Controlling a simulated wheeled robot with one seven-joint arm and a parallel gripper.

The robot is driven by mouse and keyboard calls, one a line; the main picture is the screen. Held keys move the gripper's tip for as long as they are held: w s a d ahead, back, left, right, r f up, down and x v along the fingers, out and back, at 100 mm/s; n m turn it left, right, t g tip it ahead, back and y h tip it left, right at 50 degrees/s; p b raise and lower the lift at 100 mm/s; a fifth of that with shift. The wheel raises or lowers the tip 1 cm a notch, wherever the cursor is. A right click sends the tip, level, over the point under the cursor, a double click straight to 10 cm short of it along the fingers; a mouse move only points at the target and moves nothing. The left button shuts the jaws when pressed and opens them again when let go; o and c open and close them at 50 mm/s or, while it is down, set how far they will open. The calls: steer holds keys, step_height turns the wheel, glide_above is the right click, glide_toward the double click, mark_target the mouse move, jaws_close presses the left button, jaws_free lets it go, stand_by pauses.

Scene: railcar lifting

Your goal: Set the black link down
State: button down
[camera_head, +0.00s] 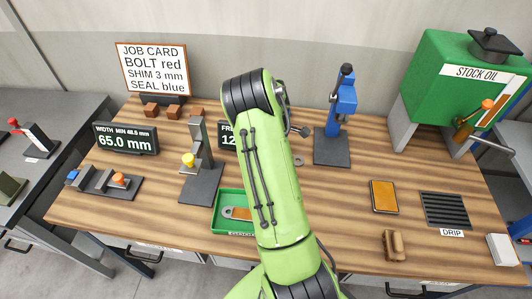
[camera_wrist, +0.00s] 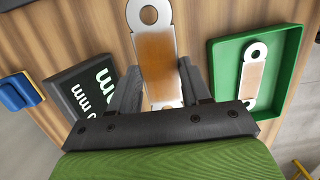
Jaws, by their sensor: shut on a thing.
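In the wrist view my gripper (camera_wrist: 158,82) is shut on a link (camera_wrist: 157,62), with one dark finger along each side. This link has silver ends, a hole at the far end and a brown-orange middle; it does not look black here. I cannot tell whether it touches the table. A second link (camera_wrist: 247,77) of similar look lies in a green tray (camera_wrist: 300,42) to the right. In the head view that tray (camera_head: 216,222) is left of my arm with its link (camera_head: 236,213) inside. My gripper and the held link are hidden behind my arm there.
A display (camera_head: 125,139) reading 65.0 mm and a gauge stand (camera_head: 200,180) are at left. A partly hidden second display (camera_head: 228,137) is by my arm. A blue press (camera_head: 340,105), an orange-faced pad (camera_head: 384,197), a drip grate (camera_head: 446,209) and a green oil tank (camera_head: 440,90) are at right.

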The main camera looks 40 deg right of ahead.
steer(key=s+f, duration=0.1)
steer(key=f, duration=0.1)
steer(key=s+f, duration=0.1)
steer(key=f, duration=0.1)
steer(key=shift+s+f, duration=0.1)
steer(key=shift+s, duration=0.05)
steer(key=f, duration=0.3)
steer(key=w+f, duration=0.1)
steer(key=f, duration=0.1)
steer(key=shift+p, duration=0.4)
steer(key=shift+s, duration=0.15)
steer(key=shift+f, duration=0.15)
steer(key=shift+f, duration=0.15)
steer(key=c, duration=0.6)
jaws_free()
steer(key=shift+o, duration=0.5)
